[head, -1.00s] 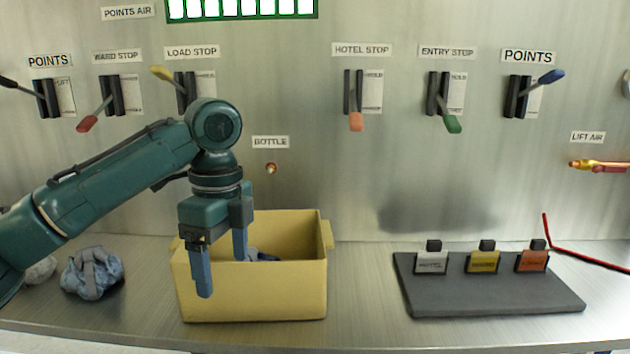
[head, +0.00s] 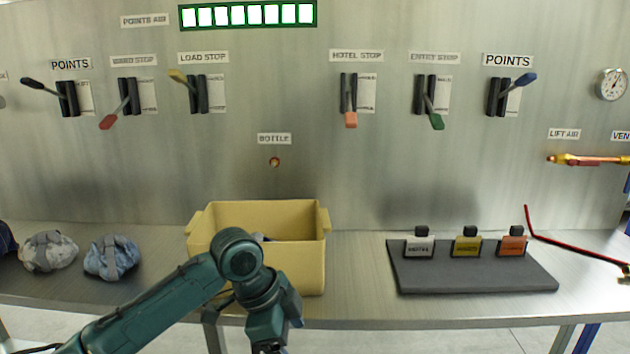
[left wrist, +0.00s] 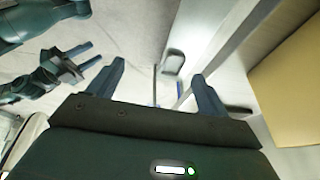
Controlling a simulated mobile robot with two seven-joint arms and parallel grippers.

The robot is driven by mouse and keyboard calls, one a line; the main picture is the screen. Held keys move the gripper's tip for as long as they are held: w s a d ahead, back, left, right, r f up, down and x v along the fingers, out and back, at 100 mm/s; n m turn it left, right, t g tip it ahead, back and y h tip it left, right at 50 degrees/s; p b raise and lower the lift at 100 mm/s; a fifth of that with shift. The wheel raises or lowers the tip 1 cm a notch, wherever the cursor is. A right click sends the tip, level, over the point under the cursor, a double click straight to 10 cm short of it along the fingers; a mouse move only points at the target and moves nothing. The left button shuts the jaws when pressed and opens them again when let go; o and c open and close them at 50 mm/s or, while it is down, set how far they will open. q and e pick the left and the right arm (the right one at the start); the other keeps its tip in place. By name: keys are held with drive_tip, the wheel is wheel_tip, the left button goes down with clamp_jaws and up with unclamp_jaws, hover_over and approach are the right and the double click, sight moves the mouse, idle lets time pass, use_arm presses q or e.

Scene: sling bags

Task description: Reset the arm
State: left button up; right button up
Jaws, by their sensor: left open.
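My left arm comes in at the bottom of the head view, in front of the yellow bin (head: 300,275). It is folded down, and its left gripper (head: 270,347) is cut off by the lower picture edge. In the left wrist view the left gripper (left wrist: 157,86) has its two blue fingers wide apart with nothing between them. The bin's side also shows at the right of that view (left wrist: 290,95). My right gripper (left wrist: 84,56) shows small at the left there, its fingers apart and empty.
A grey bag (head: 48,252) and a blue bag (head: 111,258) lie on the metal table left of the bin. Something dark lies inside the bin. A dark board (head: 470,279) with three tags lies at the right. Levers line the wall (head: 350,118).

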use_arm(q)
drive_tip(key=s+d+f+n+t+h+p, duration=0.1)
drive_tip(key=s+f+n+t+h, duration=0.2)
drive_tip(key=f, duration=0.4)
drive_tip(key=s+d+f+n+t, duration=0.1)
drive_tip(key=s+f+n+t, duration=0.15)
drive_tip(key=f+n, duration=0.4)
drive_tip(key=s+a+f+n+t+y+p, duration=0.1)
drive_tip(key=s+a+f+n+t+y, duration=0.3)
drive_tip(key=s+a, duration=0.8)
drive_tip(key=shift+s+a+f+n, duration=0.3)
drive_tip(key=shift+s+f+n, duration=0.4)
drive_tip(key=shift+f+n, duration=0.25)
